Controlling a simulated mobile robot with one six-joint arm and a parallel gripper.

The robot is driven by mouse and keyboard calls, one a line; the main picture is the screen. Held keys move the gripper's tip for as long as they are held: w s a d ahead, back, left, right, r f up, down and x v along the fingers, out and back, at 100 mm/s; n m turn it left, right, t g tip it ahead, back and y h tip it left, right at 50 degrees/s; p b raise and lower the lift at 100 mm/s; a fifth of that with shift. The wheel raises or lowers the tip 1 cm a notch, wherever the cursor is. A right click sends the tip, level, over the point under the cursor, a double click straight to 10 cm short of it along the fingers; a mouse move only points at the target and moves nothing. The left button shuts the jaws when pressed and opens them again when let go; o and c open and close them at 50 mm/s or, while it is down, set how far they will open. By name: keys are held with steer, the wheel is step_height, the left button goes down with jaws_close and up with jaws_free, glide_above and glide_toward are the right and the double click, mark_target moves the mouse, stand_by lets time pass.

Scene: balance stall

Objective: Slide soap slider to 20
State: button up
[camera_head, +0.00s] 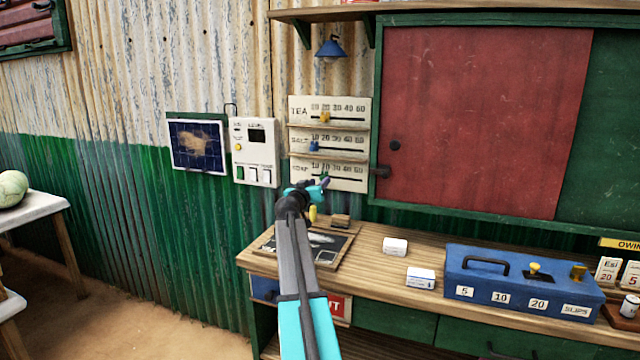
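The soap slider board (355,180) is the lowest of three white slider boards on the corrugated wall. Its label is partly hidden by my gripper. A small green bit, perhaps the soap knob (322,174), shows near the low numbers of its scale, just above a purple tip; I cannot tell its exact mark. My gripper (318,186), teal and dark, is in front of the left part of this board, at or very near the knob. Whether it touches the knob, and whether its fingers are open or shut, is too small to tell.
Above are the tea board with a yellow knob (325,117) and another board with a blue knob (314,146). A white switch box (254,152) is to the left. The red shutter's frame (376,130) borders the right. The wooden counter (375,240) below holds a blue cash box (520,280).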

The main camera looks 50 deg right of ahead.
steer(key=b+v, duration=0.1)
steer(key=v, duration=0.9)
steer(key=shift+a, duration=0.45)
steer(key=shift+r, duration=0.1)
